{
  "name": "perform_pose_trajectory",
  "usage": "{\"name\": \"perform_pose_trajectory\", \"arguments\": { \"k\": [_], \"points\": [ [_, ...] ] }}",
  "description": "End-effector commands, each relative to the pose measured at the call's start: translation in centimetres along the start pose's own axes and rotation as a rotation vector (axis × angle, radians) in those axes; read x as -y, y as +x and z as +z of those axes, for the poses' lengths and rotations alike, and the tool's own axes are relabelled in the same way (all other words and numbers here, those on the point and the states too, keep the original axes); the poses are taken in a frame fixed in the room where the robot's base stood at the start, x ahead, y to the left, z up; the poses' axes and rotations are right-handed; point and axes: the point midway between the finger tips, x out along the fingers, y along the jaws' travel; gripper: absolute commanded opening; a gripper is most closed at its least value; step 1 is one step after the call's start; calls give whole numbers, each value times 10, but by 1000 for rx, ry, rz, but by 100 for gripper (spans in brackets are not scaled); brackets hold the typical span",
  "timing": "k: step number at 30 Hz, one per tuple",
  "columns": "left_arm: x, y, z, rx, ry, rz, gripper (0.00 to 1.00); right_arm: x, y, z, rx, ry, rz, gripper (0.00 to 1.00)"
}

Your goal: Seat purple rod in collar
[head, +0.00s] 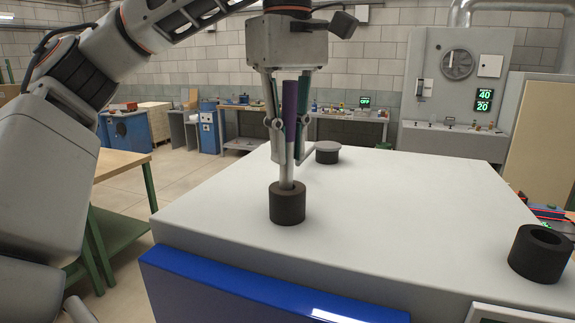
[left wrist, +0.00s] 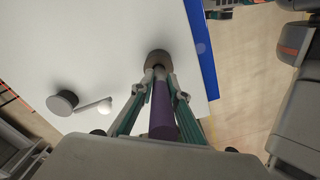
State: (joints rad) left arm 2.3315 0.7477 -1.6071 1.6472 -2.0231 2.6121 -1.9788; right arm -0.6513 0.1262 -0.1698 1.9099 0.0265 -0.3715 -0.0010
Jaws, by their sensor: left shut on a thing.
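The purple rod (head: 289,110) stands close to upright between the fingers of my left gripper (head: 287,158), which is shut on it. In the left wrist view the rod (left wrist: 162,112) points away from the camera toward the collar. The dark, thick-walled collar (head: 287,206) stands on the white worktop directly below the gripper; it also shows in the left wrist view (left wrist: 158,57). A pale lower shaft reaches the collar's mouth. The inside of the collar is hidden, so how deep the shaft sits cannot be told. My right gripper is not in view.
On the white worktop (head: 400,215), a dark cylinder with a grey top (head: 327,153) stands behind the collar. A pale short bar (left wrist: 94,107) lies beside the capped cylinder. The middle right is clear.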

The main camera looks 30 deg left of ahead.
Motion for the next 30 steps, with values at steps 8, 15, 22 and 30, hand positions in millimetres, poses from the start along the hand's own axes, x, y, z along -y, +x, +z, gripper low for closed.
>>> {"name": "perform_pose_trajectory", "arguments": {
  "k": [8,15,22,30],
  "points": [
    [0,37,-3,-1,-5,-9,0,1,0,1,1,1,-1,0],
    [0,39,-3,-3,-7,-4,0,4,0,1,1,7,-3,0],
    [0,39,-3,-3,-6,-4,31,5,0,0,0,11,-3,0],
    [0,36,-2,-1,-5,-5,31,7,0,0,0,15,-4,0]
  ]
}}
